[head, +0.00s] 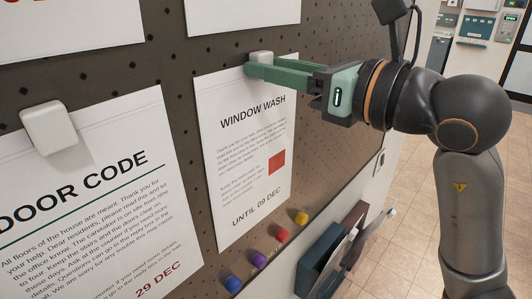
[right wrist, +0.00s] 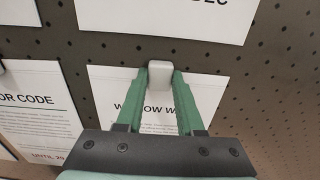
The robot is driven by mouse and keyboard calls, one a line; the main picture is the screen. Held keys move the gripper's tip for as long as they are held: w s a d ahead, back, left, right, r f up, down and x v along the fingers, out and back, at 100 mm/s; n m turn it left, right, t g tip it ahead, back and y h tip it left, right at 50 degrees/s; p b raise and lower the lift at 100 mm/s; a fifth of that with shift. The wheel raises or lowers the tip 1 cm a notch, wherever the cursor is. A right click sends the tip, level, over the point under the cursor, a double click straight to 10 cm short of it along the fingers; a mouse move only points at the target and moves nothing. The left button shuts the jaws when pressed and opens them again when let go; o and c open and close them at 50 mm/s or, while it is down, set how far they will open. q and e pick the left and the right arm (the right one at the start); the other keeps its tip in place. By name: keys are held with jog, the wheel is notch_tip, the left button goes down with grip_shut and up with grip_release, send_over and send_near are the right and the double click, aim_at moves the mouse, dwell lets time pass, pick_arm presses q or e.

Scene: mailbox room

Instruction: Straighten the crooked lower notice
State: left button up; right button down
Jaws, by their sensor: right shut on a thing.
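The WINDOW WASH notice (head: 245,160) hangs low on the dark pegboard, looking slightly tilted in the head view; its top also shows in the right wrist view (right wrist: 105,90). A white block-shaped magnet (head: 262,57) holds its top edge. My right gripper (head: 252,68) is shut on this magnet, one green finger on each side of it in the right wrist view (right wrist: 160,80). The DOOR CODE notice (head: 95,200) hangs at the left under its own white magnet (head: 50,127) and looks tilted in the head view. My left gripper is not in view.
Other sheets (head: 240,15) hang above. Blue, purple, red and yellow (head: 301,218) round magnets sit in a row along the board's lower edge. A dark holder (head: 325,255) with papers is below at the right. Tiled floor (head: 400,200) is open at the right.

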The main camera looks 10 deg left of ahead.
jog(key=shift+c, duration=2.3)
grip_release()
